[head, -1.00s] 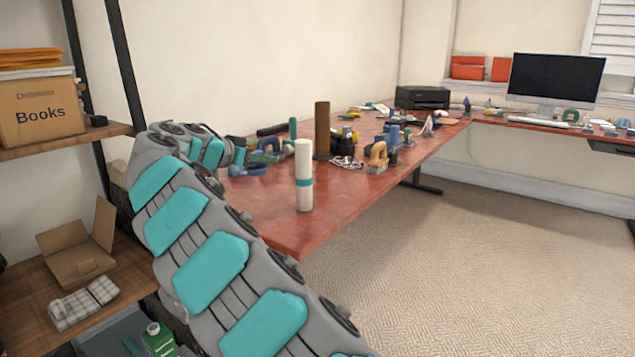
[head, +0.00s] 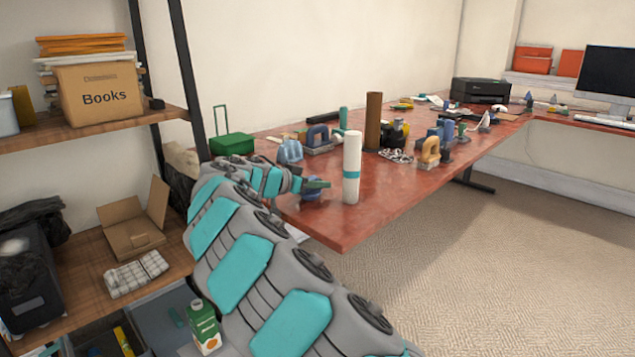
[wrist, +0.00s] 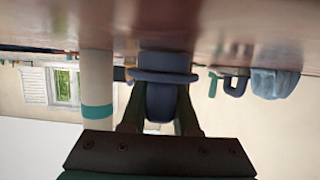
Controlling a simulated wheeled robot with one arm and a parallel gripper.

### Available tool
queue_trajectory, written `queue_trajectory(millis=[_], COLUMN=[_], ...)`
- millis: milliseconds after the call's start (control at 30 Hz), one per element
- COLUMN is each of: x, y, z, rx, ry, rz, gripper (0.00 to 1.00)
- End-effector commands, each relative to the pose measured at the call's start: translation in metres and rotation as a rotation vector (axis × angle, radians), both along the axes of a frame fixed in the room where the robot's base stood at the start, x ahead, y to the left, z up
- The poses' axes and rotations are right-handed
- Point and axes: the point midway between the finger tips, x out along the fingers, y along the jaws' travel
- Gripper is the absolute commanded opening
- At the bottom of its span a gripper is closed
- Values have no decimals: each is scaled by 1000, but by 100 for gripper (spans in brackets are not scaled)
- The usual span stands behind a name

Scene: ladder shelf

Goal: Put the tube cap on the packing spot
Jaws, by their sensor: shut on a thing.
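My gripper (head: 318,185) is low over the near left part of the red table (head: 342,228). It is shut on a dark blue piece with a wide flange, which I take to be the tube cap (head: 312,194). In the wrist view the cap (wrist: 160,100) sits between the two dark fingers (wrist: 160,90), its flange close to the table surface; I cannot tell whether it touches. A white tube with a teal band (head: 351,160) stands upright just right of the cap. I cannot make out a marked packing spot.
A green box (head: 232,144) is at the table's back left. A shelf with an open carton (head: 133,232) is left of my arm. The table's front edge is clear.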

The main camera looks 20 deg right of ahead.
Motion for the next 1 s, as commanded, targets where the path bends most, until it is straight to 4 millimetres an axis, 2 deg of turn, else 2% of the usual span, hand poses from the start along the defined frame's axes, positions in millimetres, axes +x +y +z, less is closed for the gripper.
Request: queue_trajectory(millis=[367, 400, 633, 1000], x=[0, 0, 0, 1], y=[0, 0, 0, 0], z=[-3, -2, -1, 4], rx=[0, 0, 0, -1], ry=[-2, -2, -2, -1], rz=[2, 2, 2, 2], gripper=[0, 32, 58, 59])
